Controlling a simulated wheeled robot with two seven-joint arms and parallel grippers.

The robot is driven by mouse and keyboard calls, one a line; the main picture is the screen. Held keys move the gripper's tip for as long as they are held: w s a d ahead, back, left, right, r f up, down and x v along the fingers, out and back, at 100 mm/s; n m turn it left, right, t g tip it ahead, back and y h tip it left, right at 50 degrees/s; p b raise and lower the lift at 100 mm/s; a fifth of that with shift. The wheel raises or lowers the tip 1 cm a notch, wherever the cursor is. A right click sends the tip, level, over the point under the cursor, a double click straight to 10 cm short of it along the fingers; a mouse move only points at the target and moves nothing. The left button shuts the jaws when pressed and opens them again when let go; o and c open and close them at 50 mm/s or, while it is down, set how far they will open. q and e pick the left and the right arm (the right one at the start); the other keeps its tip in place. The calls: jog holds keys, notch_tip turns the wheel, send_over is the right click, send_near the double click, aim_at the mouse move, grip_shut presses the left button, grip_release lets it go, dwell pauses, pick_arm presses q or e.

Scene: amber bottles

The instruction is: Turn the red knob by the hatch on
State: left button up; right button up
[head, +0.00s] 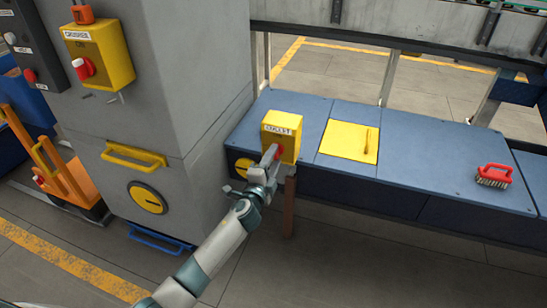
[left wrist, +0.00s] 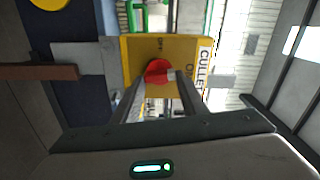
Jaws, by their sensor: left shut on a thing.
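A yellow switch box (head: 286,131) with a white label stands on the blue bench, left of the yellow hatch (head: 347,142). In the left wrist view the box (left wrist: 142,50) appears turned sideways and its label reads "CULLET". Its red knob (head: 279,151) is partly hidden by my left gripper (head: 269,158). In the left wrist view the red knob (left wrist: 158,70) sits between the fingertips of my left gripper (left wrist: 160,82), which is shut on it. The knob's exact setting is hard to read. My right gripper is not in view.
A grey cabinet (head: 190,80) stands at left, with another yellow switch box (head: 108,55) with a red knob. A red brush (head: 494,176) lies on the blue bench (head: 425,165) at right. A brown post (head: 290,207) stands below the switch box.

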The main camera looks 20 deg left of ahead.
pick_arm(q)
jog(key=shift+f+m, duration=0.1)
jog(key=shift+m, duration=0.8)
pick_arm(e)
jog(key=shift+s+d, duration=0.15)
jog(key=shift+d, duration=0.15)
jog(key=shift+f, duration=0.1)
pick_arm(q)
jog(key=o, duration=1)
jog(key=shift+o, duration=0.2)
jog(key=shift+s, duration=0.15)
jog(key=s, duration=1.7)
jog(key=shift+a+p, duration=0.3)
jog(key=shift+p, duration=0.15)
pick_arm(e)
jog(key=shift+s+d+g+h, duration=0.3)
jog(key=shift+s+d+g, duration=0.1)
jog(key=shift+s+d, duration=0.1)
